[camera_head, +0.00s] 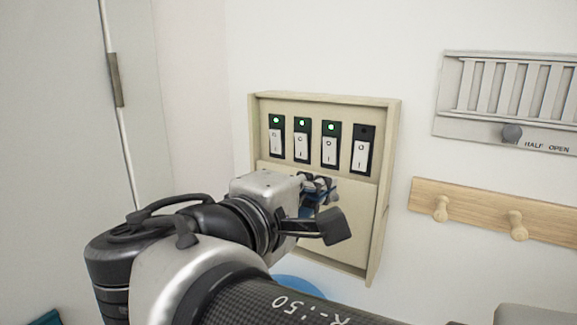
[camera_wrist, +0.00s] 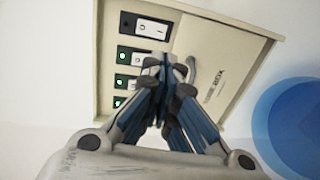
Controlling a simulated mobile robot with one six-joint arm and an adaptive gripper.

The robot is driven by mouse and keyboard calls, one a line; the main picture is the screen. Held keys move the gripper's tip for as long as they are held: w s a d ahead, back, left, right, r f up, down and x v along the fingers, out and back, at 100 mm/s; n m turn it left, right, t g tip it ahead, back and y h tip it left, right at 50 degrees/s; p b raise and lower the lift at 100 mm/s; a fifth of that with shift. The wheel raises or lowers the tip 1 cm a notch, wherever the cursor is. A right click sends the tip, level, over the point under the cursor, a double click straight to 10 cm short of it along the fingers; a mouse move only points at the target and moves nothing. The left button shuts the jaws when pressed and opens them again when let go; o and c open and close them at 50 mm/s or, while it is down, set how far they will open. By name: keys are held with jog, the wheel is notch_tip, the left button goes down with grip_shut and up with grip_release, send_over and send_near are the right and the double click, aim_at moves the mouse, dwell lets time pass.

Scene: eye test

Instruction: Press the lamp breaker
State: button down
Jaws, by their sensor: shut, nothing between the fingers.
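A beige fuse box (camera_head: 391,140) hangs on the wall with a row of several white rocker breakers. The three left breakers (camera_head: 276,143), (camera_head: 301,147) and (camera_head: 329,151) have lit green lights above them; the rightmost breaker (camera_head: 361,156) has a dark light. No lamp label is readable, so I cannot tell which is the lamp breaker. My gripper (camera_head: 322,186) is shut and empty, in front of the box's lower panel, just below the breakers. In the wrist view my gripper (camera_wrist: 160,72) covers parts of the lit breakers; the dark-light breaker (camera_wrist: 152,27) shows clear. Contact is unclear.
A wooden peg rail (camera_head: 480,213) and a grey slatted vent (camera_head: 510,95) marked "HALF OPEN" are on the wall to the right. A round blue thing (camera_wrist: 300,120) is beside the box. A pale door or panel (camera_head: 60,150) stands at left.

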aim_at(354, 164)
jog(key=p+x, duration=0.2)
jog(key=x, duration=1.1)
jog(key=shift+w+d, duration=0.1)
jog(key=shift+f+b, duration=0.15)
jog(key=shift+b, duration=0.15)
jog(key=b, duration=0.4)
jog(key=shift+w+d+f+t+h, duration=0.15)
jog(key=shift+w+f+t+h, duration=0.15)
jog(key=shift+f, duration=0.1)
jog(key=shift+r, duration=0.4)
